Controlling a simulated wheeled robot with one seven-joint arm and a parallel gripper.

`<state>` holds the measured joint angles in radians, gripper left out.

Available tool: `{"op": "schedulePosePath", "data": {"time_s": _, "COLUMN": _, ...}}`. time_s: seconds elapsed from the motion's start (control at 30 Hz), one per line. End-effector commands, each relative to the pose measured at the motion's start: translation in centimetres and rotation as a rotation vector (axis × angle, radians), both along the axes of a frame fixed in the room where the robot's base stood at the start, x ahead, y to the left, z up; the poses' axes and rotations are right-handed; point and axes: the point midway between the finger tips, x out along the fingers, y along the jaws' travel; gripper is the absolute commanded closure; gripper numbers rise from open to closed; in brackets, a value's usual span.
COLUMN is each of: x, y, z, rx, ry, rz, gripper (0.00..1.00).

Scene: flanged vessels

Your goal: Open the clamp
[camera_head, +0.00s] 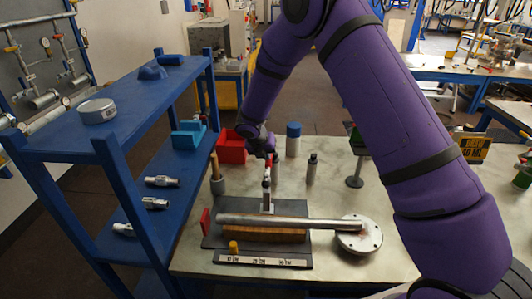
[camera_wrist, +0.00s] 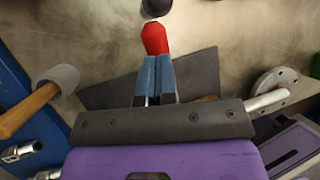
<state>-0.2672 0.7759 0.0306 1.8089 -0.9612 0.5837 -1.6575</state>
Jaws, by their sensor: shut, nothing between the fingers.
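The toggle clamp (camera_head: 267,188) stands on the dark base plate behind the long metal tube (camera_head: 290,221). Its red handle (camera_head: 269,161) points upward. In the wrist view the red handle (camera_wrist: 155,38) shows just beyond my fingertips. My gripper (camera_head: 266,152) is right above the clamp, at its handle. In the wrist view my gripper's two blue-grey fingers (camera_wrist: 156,62) are together, with nothing held between them. I cannot tell if the fingertips touch the red handle. The lower clamp is largely hidden in the wrist view.
A flanged disc (camera_head: 359,236) sits at the tube's right end. A mallet (camera_head: 216,177) stands at left, near a red bin (camera_head: 231,146). A dark bottle (camera_head: 312,169) and a blue-capped container (camera_head: 293,140) stand behind. A blue shelf (camera_head: 62,145) bounds the left side.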

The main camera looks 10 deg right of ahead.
Motion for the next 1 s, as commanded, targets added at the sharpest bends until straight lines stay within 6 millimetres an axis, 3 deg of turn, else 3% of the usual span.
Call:
{"op": "schedulePosePath", "data": {"time_s": 0.47, "x": 0.4, "y": -0.2, "z": -0.6, "rx": 0.0, "ry": 0.0, "rz": 0.0, "gripper": 1.0}}
{"op": "schedulePosePath", "data": {"time_s": 0.67, "x": -0.4, "y": 0.8, "z": 1.8, "rx": 0.001, "ry": -0.003, "rz": 0.0, "gripper": 1.0}}
{"op": "schedulePosePath", "data": {"time_s": 1.0, "x": -2.3, "y": 3.1, "z": 7.4, "rx": 0.0, "ry": -0.005, "rz": 0.002, "gripper": 1.0}}
